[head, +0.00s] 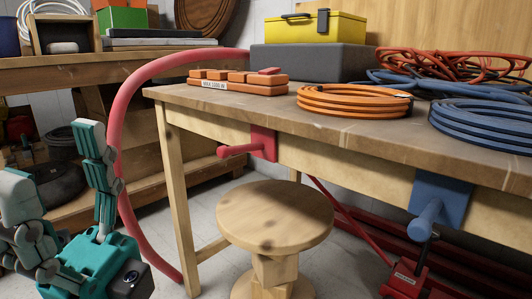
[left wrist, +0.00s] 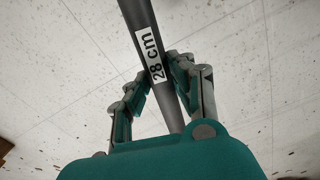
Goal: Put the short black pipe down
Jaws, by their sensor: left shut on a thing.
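The short black pipe (left wrist: 142,22) is dark grey-black in the left wrist view, with a white label reading "28 cm". It runs slightly aslant from the top edge down between the fingers of my left gripper (left wrist: 158,78). The fingers are shut on it from both sides, near the label. Its far end is cut off by the frame and its near end is hidden behind the teal palm. In the head view my left gripper (head: 55,160) is at the lower left, in front of the shelving; I cannot make out the pipe there. My right gripper is not in view.
A workbench (head: 240,101) carries an orange tray-like block (head: 238,88), an orange coil (head: 352,100), a blue coil (head: 490,122) and tangled hoses. A stool (head: 274,216) stands before it. Red (head: 240,149) and blue (head: 425,221) pegs jut from its front. A red hose (head: 122,110) arches left.

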